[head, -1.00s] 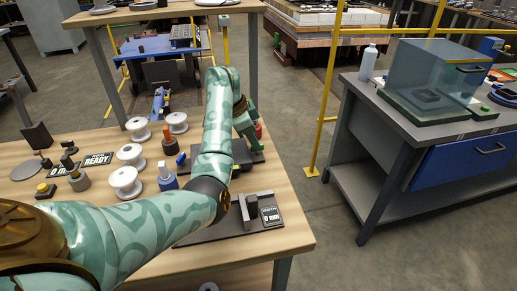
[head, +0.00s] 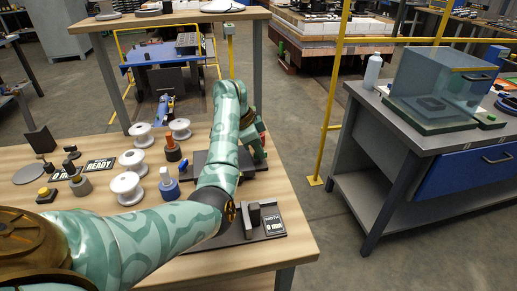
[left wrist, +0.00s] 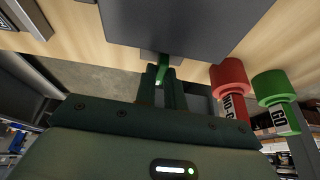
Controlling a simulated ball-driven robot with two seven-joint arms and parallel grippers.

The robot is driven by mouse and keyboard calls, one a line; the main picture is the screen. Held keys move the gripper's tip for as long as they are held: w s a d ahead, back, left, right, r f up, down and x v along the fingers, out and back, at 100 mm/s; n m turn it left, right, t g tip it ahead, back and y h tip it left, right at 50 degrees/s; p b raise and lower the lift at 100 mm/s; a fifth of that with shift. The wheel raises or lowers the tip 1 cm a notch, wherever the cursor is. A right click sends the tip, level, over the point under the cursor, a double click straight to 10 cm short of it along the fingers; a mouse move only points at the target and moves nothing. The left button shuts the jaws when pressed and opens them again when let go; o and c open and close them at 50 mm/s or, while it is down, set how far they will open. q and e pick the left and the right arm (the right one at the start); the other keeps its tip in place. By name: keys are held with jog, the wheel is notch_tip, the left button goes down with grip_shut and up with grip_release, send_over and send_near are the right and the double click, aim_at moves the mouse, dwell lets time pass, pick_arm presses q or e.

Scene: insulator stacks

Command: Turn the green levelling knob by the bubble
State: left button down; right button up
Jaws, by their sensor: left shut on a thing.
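My left gripper (head: 257,152) is at the right edge of the wooden table, beside a dark plate (head: 198,167). In the left wrist view, its two fingers (left wrist: 163,88) are closed on the small green knob (left wrist: 162,66). The knob is at the edge of a grey block (left wrist: 180,25). My arm and gripper hide the knob in the head view. I cannot make out the bubble in either view. My right gripper is not in view.
A red NO-GO gauge (left wrist: 229,80) and a green GO gauge (left wrist: 274,88) are close to the right of the fingers in the wrist view. White spools (head: 126,187) and insulator pieces (head: 169,183) stand on the table. A grey bench (head: 420,140) stands across the aisle.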

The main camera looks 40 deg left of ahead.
pick_arm(q)
jog(key=shift+r+m+g+h+p, duration=0.15)
jog(key=shift+m+g+h+p, duration=0.25)
jog(key=shift+m, duration=0.4)
jog(key=m, duration=0.2)
jog(key=shift+w+a+m+g+p, duration=0.1)
jog(key=shift+m+g+p, duration=0.2)
jog(key=shift+p, duration=0.1)
jog(key=shift+m+g+h, duration=0.3)
jog(key=shift+m+g, duration=0.1)
jog(key=shift+m, duration=0.8)
jog(key=shift+w+f+m+g+b, duration=0.15)
jog(key=shift+m+g+b, duration=0.35)
jog(key=shift+m, duration=0.9)
jog(key=shift+a, duration=0.1)
jog(key=c, duration=1.5)
grip_release()
jog(key=v, duration=1.2)
jog(key=shift+w, duration=0.1)
